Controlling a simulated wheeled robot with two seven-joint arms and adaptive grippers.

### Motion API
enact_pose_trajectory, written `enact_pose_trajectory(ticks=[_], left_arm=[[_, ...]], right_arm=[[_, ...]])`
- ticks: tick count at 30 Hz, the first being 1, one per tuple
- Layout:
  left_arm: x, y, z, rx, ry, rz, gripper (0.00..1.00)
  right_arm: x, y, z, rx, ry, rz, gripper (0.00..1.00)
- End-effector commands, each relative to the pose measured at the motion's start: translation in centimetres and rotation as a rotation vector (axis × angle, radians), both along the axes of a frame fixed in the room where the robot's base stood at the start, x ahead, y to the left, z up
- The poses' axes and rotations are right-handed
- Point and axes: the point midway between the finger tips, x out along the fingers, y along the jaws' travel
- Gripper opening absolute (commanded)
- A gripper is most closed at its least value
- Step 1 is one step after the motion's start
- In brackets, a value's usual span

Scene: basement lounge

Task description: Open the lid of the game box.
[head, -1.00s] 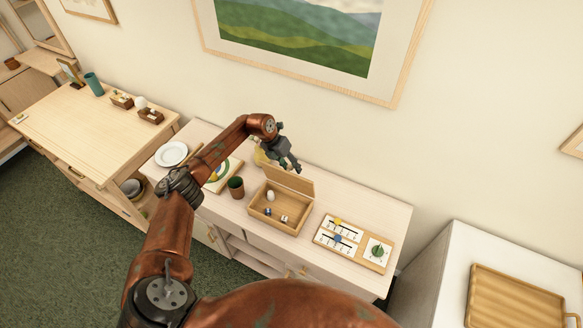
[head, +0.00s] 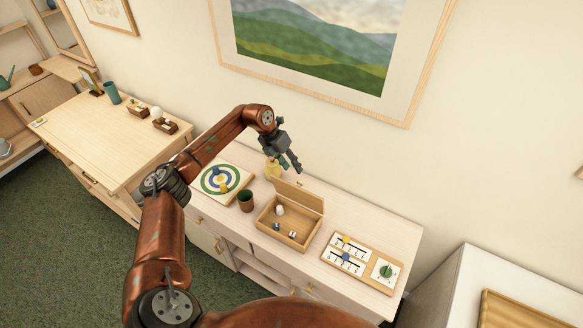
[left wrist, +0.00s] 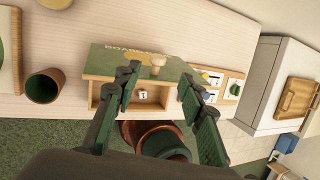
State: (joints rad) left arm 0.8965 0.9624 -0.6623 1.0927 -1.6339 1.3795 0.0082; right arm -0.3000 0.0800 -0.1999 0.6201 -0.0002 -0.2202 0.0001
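The game box (head: 262,222) is a wooden box on the light dresser, its lid (head: 299,195) standing raised at the back edge. A white rounded piece and small dice show inside. In the left wrist view the lid's green outer face (left wrist: 110,62) carries partly hidden lettering and a pale wooden knob (left wrist: 157,64); a die (left wrist: 143,93) shows below its front edge. My left gripper (head: 291,168) is above and behind the lid, apparently apart from it. Its fingers (left wrist: 162,85) are spread with nothing between them. My right gripper is not in view.
A dark cup (head: 246,200) and a round target board (head: 222,180) stand left of the box. A slider-and-dial panel (head: 362,264) lies to its right. A yellow object (head: 272,168) is partly behind my gripper. The wall is close behind.

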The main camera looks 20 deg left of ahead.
Motion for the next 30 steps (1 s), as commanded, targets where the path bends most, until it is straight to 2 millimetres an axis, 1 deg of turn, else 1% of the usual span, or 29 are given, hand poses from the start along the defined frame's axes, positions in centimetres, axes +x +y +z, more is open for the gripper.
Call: enact_pose_trajectory(ticks=[1, 2, 4, 5, 6, 8, 9, 11, 12, 15, 16, 18, 20, 23, 26, 27, 29, 30], left_arm=[[-0.1, -0.4, -0.2, -0.008, -0.002, -0.004, 0.33], [-0.1, -0.9, -0.5, -0.018, -0.004, -0.010, 0.30], [-0.4, -3.2, -1.8, -0.071, -0.021, -0.031, 0.26], [-0.6, -4.8, -2.5, -0.109, -0.034, -0.044, 0.24], [-1.0, -7.3, -3.4, -0.172, -0.055, -0.060, 0.21], [-1.8, -11.6, -4.5, -0.290, -0.094, -0.078, 0.17], [-2.4, -14.4, -5.0, -0.375, -0.122, -0.081, 0.14], [-3.5, -18.0, -5.6, -0.500, -0.160, -0.082, 0.10], [-4.5, -20.1, -6.1, -0.577, -0.178, -0.085, 0.07], [-6.9, -24.2, -7.1, -0.776, -0.232, -0.068, 0.00], [-7.6, -25.1, -7.2, -0.839, -0.252, -0.052, 0.00], [-8.9, -26.3, -7.1, -0.979, -0.308, 0.005, 0.00], [-9.8, -26.2, -6.9, -1.089, -0.359, 0.076, 0.00], [-10.8, -23.9, -7.0, -1.241, -0.457, 0.234, 0.00], [-11.7, -19.4, -8.1, -1.347, -0.560, 0.434, 0.00], [-12.2, -17.2, -8.8, -1.374, -0.603, 0.522, 0.00], [-13.2, -13.6, -10.1, -1.399, -0.662, 0.652, 0.00], [-13.9, -11.3, -11.0, -1.404, -0.699, 0.733, 0.00]], right_arm=[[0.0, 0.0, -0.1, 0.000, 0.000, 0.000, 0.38], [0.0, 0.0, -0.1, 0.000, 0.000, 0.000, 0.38], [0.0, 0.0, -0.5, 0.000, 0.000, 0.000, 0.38], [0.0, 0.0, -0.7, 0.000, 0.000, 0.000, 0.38], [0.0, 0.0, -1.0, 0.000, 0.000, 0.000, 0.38], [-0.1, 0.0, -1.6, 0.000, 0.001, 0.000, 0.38], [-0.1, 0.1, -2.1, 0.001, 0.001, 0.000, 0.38], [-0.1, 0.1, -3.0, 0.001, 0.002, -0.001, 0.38], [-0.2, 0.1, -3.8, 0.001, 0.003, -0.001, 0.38], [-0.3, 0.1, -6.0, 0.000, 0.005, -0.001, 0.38], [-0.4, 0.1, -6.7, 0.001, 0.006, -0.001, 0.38], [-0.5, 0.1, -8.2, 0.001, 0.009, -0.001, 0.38], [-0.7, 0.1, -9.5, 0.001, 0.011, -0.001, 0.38], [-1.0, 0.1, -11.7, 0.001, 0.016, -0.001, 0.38], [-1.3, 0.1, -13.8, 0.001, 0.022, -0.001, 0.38], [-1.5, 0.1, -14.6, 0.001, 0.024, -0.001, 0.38], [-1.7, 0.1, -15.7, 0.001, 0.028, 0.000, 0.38], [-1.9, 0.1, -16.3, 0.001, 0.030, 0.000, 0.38]])
